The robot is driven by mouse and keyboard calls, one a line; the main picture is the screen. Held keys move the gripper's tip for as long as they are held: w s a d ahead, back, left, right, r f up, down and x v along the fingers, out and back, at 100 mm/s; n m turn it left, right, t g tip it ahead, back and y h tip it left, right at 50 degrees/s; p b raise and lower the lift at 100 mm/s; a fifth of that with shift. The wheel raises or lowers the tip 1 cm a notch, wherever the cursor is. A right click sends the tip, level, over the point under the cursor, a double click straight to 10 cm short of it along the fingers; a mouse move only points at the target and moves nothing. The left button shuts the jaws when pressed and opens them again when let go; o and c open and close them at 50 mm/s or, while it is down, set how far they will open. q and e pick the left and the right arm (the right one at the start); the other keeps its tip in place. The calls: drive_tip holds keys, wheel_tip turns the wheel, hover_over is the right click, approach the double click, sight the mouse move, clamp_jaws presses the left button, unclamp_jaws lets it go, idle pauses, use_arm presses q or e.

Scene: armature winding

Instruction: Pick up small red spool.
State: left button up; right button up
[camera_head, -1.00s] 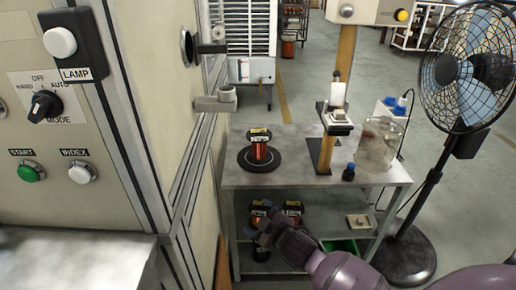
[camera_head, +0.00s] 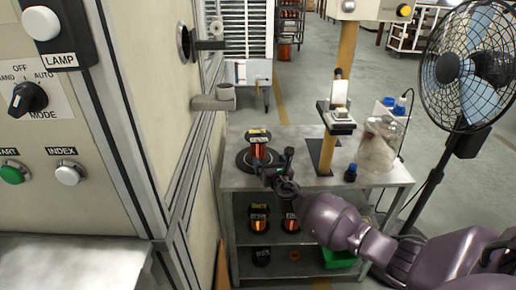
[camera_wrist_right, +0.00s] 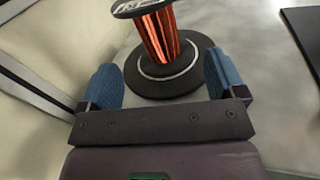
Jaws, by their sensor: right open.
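A small spool wound with red-orange wire (camera_head: 258,149) stands upright on a round black base on the grey table. In the right wrist view the spool (camera_wrist_right: 162,34) is just ahead, its top cut off by the frame's upper edge. My right gripper (camera_head: 270,173) is in front of the spool at about table-top height. My left gripper is not in view.
More wire spools (camera_head: 258,218) stand on the shelf below. A wooden post, a small dark bottle (camera_head: 350,172) and a clear jar (camera_head: 379,146) stand on the table's right. The machine cabinet (camera_head: 140,110) closes off the left; a fan (camera_head: 480,70) stands at right.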

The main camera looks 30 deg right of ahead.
sight(261, 148)
drive_tip(key=shift+n, duration=0.5)
drive_tip(key=shift+w+d, duration=0.1)
drive_tip(key=shift+w, duration=0.15)
drive_tip(key=x, duration=0.2)
drive_tip(key=b+x, duration=0.1)
drive_tip(key=x, duration=0.1)
drive_tip(key=shift+w+f, duration=0.1)
drive_tip(key=shift+f, duration=0.1)
drive_tip(key=shift+w+d+r+b, duration=0.2)
drive_tip(key=shift+w+b, duration=0.2)
drive_tip(key=shift+w, duration=0.25)
drive_tip(key=x, duration=0.1)
drive_tip(key=b+x, duration=0.1)
drive_tip(key=x, duration=0.1)
drive_tip(key=shift+w+a+f, duration=0.2)
drive_tip(key=shift+w+f, duration=0.1)
drive_tip(key=shift+w, duration=0.1)
drive_tip(key=shift+w+d+r+b, duration=0.15)
drive_tip(key=shift+w+b, duration=0.2)
drive_tip(key=shift+w, duration=0.15)
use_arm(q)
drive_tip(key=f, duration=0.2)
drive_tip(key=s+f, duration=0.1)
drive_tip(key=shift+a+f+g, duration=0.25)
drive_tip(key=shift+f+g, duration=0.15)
use_arm(e)
drive_tip(key=shift+r, duration=0.15)
